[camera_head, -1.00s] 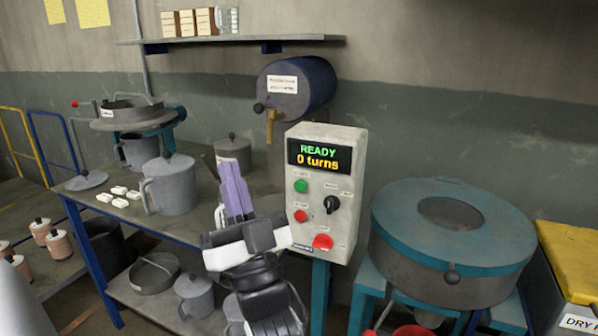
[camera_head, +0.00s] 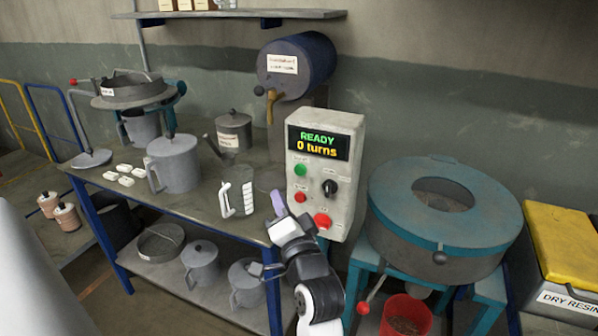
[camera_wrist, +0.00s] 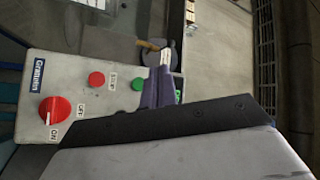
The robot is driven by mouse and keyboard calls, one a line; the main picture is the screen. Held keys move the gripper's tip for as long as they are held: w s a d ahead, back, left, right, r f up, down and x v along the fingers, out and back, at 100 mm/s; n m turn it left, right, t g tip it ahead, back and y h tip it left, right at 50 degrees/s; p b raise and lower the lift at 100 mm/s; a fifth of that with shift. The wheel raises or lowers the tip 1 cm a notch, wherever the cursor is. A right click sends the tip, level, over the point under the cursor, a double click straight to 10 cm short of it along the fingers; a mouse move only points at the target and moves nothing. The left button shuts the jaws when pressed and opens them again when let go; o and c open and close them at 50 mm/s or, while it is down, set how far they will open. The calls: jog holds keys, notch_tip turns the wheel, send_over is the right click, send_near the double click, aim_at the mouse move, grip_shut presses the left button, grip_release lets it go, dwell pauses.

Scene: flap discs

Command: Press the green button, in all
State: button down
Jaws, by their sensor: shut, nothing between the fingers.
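The grey control box (camera_head: 343,205) stands at centre in the head view, its display (camera_head: 318,146) reading READY, 0 turns. The green button (camera_head: 301,170) is at its upper left, and it also shows in the wrist view (camera_wrist: 137,83). My gripper (camera_head: 278,203) is shut and empty, its purple fingers pointing up beside the box's lower left edge, lower than the green button. In the wrist view the dark purple fingers (camera_wrist: 160,88) appear right of the green button. They appear apart from it; exact depth is unclear.
Close to the green button are a red button (camera_head: 300,197), a black selector knob (camera_head: 329,187) and a larger red knob (camera_head: 322,220). A bench (camera_head: 217,212) with a measuring jug (camera_head: 239,197) is left. A round teal-topped machine (camera_head: 440,215) stands right of the box.

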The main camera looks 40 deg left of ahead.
aim_at(300, 170)
jog(key=shift+w+a+b, duration=0.25)
jog(key=shift+w+a, duration=0.05)
jog(key=shift+w, duration=0.95)
jog(key=shift+w+a+b, duration=0.2)
jog(key=shift+w+a, duration=0.1)
jog(key=shift+w, duration=1)
jog(key=shift+w+a+b, duration=0.25)
jog(key=shift+w+a, duration=0.05)
jog(key=shift+w, duration=0.95)
jog(key=shift+w, duration=0.15)
jog(key=shift+w+a, duration=0.1)
jog(key=shift+w, duration=0.15)
